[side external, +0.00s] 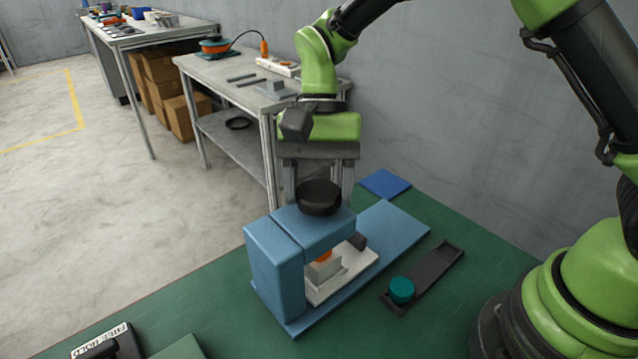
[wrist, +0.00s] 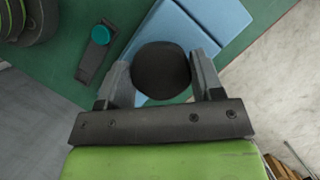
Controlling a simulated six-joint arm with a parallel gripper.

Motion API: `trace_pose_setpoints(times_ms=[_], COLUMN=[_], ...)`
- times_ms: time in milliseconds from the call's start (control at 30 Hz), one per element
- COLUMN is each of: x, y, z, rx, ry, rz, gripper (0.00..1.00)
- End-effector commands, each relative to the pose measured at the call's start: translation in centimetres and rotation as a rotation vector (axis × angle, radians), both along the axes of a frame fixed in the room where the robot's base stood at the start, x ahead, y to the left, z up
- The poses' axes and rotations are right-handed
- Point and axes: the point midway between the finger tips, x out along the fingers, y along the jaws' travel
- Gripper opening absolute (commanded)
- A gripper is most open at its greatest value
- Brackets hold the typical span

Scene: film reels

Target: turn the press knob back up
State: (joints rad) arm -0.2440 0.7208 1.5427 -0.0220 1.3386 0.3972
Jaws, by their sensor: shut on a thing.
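The blue press (side external: 275,262) stands on the green table, with its black round knob (side external: 319,197) on top of the upper arm. My gripper (side external: 318,190) comes down from above, its two grey fingers on either side of the knob. In the wrist view my gripper (wrist: 162,80) is shut on the black knob (wrist: 161,70), one finger at each side. Under the press arm, an orange part (side external: 324,256) and a grey block sit on a white plate (side external: 345,272). The exact knob height above the arm is hard to tell.
A dark grey slide tray (side external: 436,268) with a teal round piece (side external: 401,290) lies right of the press. A blue pad (side external: 385,183) lies behind it. A dark labelled object (side external: 103,345) is at front left. Side benches stand behind.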

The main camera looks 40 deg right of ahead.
Motion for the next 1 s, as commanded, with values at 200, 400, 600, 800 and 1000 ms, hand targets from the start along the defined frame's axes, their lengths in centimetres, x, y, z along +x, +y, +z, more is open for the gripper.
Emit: trace_pose_setpoints(times_ms=[200, 400, 600, 800, 1000], x=[0.02, 0.01, 0.01, -0.01, -0.03], y=[0.10, 0.14, 0.14, 0.17, 0.19], z=[0.00, 0.01, 0.03, 0.03, 0.04], rx=[0.001, 0.001, 0.000, 0.000, 0.000], ry=[0.001, 0.000, 0.001, 0.002, 0.001], rz=[0.207, 0.396, 0.587, 0.776, 0.966], gripper=[0.37, 0.37, 0.37, 0.37, 0.37])
